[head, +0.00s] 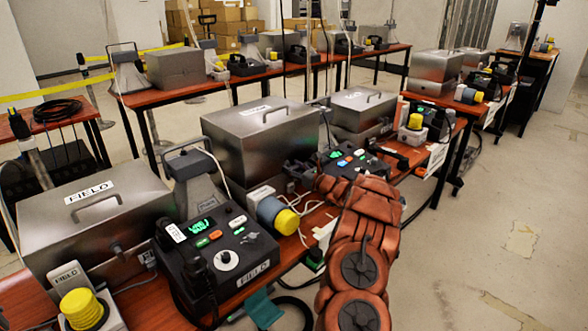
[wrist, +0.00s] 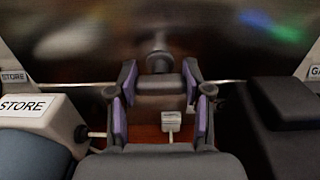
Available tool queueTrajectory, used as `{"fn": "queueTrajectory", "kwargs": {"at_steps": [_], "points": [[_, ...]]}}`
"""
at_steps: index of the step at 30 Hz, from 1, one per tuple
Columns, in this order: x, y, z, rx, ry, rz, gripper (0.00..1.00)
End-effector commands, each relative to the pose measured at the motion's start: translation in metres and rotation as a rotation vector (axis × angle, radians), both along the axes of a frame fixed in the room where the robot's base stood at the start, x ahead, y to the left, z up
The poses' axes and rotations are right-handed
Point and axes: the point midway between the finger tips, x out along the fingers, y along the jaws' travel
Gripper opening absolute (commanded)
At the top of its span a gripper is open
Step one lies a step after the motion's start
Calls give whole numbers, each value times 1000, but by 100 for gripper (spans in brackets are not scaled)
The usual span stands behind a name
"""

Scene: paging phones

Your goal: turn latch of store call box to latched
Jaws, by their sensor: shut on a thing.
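The store call box (head: 262,140) appears as the second metal box from the front in the head view, with a small label on its lid too blurred to read. Its metal front (wrist: 75,45) fills the top of the wrist view. The latch (wrist: 160,88) is a dark piece on a round pivot, set on that front. My gripper (wrist: 160,80) has its two purple-padded fingers on either side of the latch, shut on it. The fingers partly hide the latch, so I cannot tell its exact angle. In the head view my arm covers part of this area.
A white STORE unit (wrist: 35,112) stands close left of my fingers, and a dark housing (wrist: 285,105) close right. In the head view, a yellow-capped unit (head: 278,215) and a black FIELD phone console (head: 215,255) crowd the table. The floor (head: 480,220) right is open.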

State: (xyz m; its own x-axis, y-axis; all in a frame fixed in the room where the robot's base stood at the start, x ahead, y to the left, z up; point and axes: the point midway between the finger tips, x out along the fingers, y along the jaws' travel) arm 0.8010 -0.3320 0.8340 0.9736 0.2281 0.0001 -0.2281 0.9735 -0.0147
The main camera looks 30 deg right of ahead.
Motion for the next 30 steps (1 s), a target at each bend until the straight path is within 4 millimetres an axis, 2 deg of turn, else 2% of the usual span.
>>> {"fn": "queueTrajectory", "kwargs": {"at_steps": [11,30], "points": [[0,1,-6,-119,-30,-2,14],[-1,3,-8,-691,-165,-4,14]]}}
